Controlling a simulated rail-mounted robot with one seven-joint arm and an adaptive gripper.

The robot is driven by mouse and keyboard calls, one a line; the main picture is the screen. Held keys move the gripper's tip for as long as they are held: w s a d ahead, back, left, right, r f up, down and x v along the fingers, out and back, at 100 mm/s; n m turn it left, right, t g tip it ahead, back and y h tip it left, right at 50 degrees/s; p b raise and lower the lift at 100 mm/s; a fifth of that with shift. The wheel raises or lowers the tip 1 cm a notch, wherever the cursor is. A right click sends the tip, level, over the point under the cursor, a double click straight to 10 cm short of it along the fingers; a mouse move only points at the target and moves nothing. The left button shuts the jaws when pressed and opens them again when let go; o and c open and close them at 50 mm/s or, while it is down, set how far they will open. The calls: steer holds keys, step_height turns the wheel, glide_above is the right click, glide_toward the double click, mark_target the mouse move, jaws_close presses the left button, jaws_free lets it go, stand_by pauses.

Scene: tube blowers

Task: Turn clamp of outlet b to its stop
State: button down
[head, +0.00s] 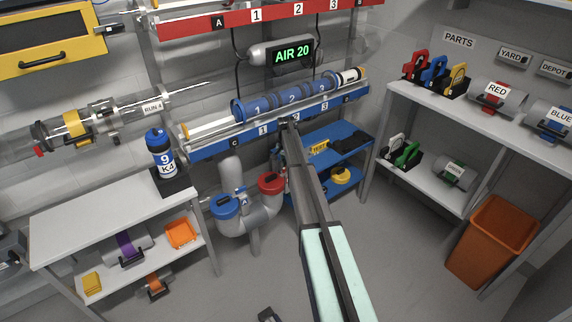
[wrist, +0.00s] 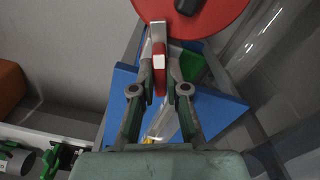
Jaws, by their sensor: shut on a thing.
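A red round cap (head: 271,183) sits on one mouth of a grey forked pipe (head: 247,220). A blue round cap (head: 225,206) sits on the other mouth. In the wrist view the red disc (wrist: 195,14) fills the top edge, with a dark block on its face. A grey clamp lever (wrist: 158,33) with a red-and-white end reaches down from its rim. My gripper (wrist: 160,78) is shut on that lever end, one finger on each side. In the head view my arm hides the gripper. I cannot read an outlet letter.
A blue shelf (head: 335,143) with a yellow item stands behind and right of the pipe. The rack (head: 265,125) with blue tubes is above. A white table (head: 100,215) is at left, and an orange bin (head: 493,240) at right. Open floor lies in front.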

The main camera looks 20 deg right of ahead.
steer(key=n+p, duration=0.1)
steer(key=n, duration=0.2)
steer(key=shift+r+n, duration=0.1)
steer(key=shift+n, duration=0.2)
steer(key=n+p, duration=0.1)
steer(key=n, duration=0.2)
steer(key=shift+n, duration=0.3)
steer(key=n+p, duration=0.1)
steer(key=n, duration=0.5)
steer(key=c, duration=1.2)
jaws_free()
step_height(320, 180, up, 12)
steer(key=shift+f, duration=0.1)
